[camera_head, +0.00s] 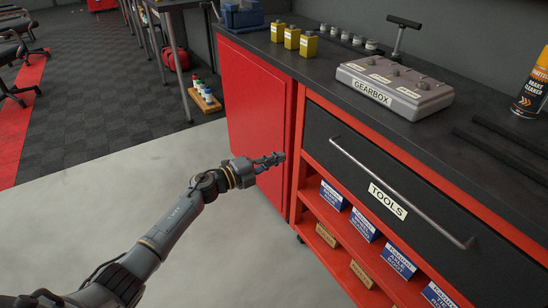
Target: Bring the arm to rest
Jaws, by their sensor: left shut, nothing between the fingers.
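My left arm comes in from the lower left of the head view and reaches toward the middle. My left gripper (271,160) is shut and empty. It shows in front of the red cabinet door (254,115), left of the black drawer marked TOOLS (370,185). I cannot tell how far it is from the door. My right gripper is not in view.
The dark worktop (455,140) holds a grey GEARBOX case (394,85), yellow containers (292,38) and a spray can (533,85). Boxes (398,262) sit on red shelves below. A table leg (180,70) and bottle tray (205,97) stand behind. The pale floor (110,195) is clear.

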